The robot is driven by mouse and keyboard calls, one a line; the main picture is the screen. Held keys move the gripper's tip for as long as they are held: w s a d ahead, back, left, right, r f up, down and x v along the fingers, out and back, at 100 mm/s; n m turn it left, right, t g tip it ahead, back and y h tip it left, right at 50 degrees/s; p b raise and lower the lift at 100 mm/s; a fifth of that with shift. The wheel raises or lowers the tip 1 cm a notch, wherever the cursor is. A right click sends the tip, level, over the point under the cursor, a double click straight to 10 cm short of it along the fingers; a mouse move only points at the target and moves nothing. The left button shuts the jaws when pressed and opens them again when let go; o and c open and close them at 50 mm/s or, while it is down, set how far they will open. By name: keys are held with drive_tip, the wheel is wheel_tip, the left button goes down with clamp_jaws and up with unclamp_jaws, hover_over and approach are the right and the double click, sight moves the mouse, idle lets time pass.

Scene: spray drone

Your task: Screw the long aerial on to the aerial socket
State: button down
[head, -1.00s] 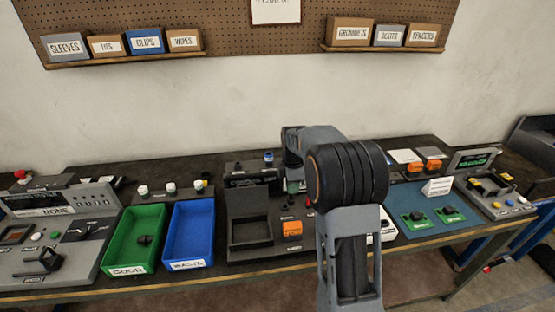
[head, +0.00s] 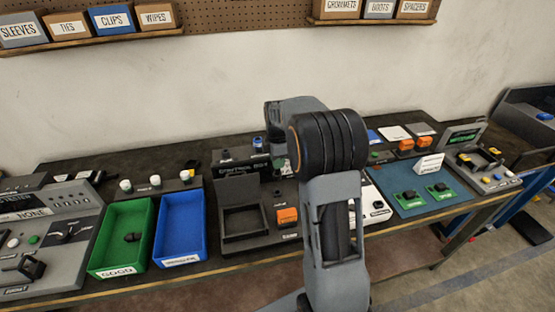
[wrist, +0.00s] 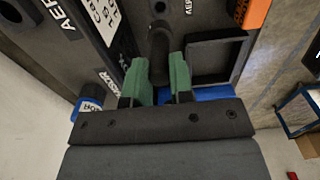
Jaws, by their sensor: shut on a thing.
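In the wrist view my gripper (wrist: 158,80) has two green finger pads closed on a dark, round, rod-like piece (wrist: 159,48), which looks like the long aerial. It sticks out past the fingertips over a dark panel. Its far end is against dark surfaces, and I cannot tell whether it touches anything. I cannot make out the aerial socket.
A dark open tray (head: 245,221) and an orange block (head: 287,217) are near the arm. Green (head: 115,262) and blue (head: 180,248) bins stand to the left. A blue mat with green boards (head: 425,208) lies to the right.

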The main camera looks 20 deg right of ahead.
sight(277, 175)
drive_tip(key=shift+f+b, duration=1.75)
drive_tip(key=shift+f, duration=1)
drive_tip(key=shift+f+b, duration=0.6)
drive_tip(key=shift+f, duration=0.45)
drive_tip(key=c, duration=0.9)
unclamp_jaws()
drive_tip(key=shift+r, duration=0.15)
wheel_tip(277, 175, up, 14)
drive_tip(key=shift+f, duration=0.15)
